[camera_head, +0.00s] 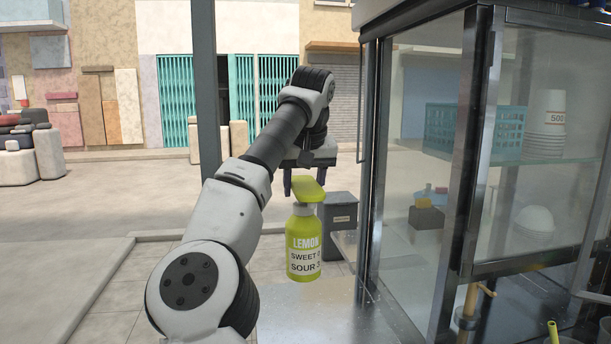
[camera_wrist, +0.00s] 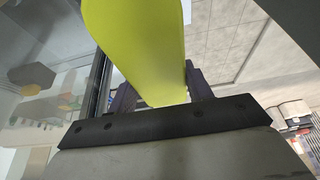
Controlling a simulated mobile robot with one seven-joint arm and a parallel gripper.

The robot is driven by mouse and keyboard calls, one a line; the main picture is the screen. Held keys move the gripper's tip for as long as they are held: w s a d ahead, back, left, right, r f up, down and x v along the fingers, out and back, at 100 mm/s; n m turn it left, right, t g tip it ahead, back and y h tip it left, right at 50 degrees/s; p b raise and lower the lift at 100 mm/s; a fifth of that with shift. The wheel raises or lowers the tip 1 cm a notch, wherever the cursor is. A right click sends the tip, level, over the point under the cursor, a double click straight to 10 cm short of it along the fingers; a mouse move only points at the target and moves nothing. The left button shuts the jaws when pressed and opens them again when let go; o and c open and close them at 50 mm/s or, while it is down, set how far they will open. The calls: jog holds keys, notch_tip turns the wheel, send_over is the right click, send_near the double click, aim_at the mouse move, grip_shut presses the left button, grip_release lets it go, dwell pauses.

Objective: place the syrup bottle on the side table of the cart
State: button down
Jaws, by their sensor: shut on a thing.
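The syrup bottle (camera_head: 304,243) is yellow-green with a white label reading lemon, sweet and sour. It hangs upright in the air in the head view, left of the glass cart. My gripper (camera_head: 305,183) is above it, shut on its yellow-green top. In the wrist view the top of the bottle (camera_wrist: 140,45) fills the upper middle, between the dark fingers of my gripper (camera_wrist: 155,92).
The glass-walled cart (camera_head: 420,190) stands close on the right, with a metal corner post. Inside are a blue basket (camera_head: 475,130) and stacked cups (camera_head: 547,125). A dark bin (camera_head: 341,212) stands behind the bottle. A thin post (camera_head: 205,90) rises at left. Open pavement lies to the left.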

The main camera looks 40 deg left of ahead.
aim_at(304, 243)
notch_tip(304, 243, down, 14)
jog(key=shift+r, duration=0.25)
dwell(0.3)
jog(key=shift+f, duration=0.1)
jog(key=c, duration=0.6)
grip_release()
jog(key=b+v, duration=0.1)
jog(key=v, duration=1.1)
jog(key=shift+s, duration=0.1)
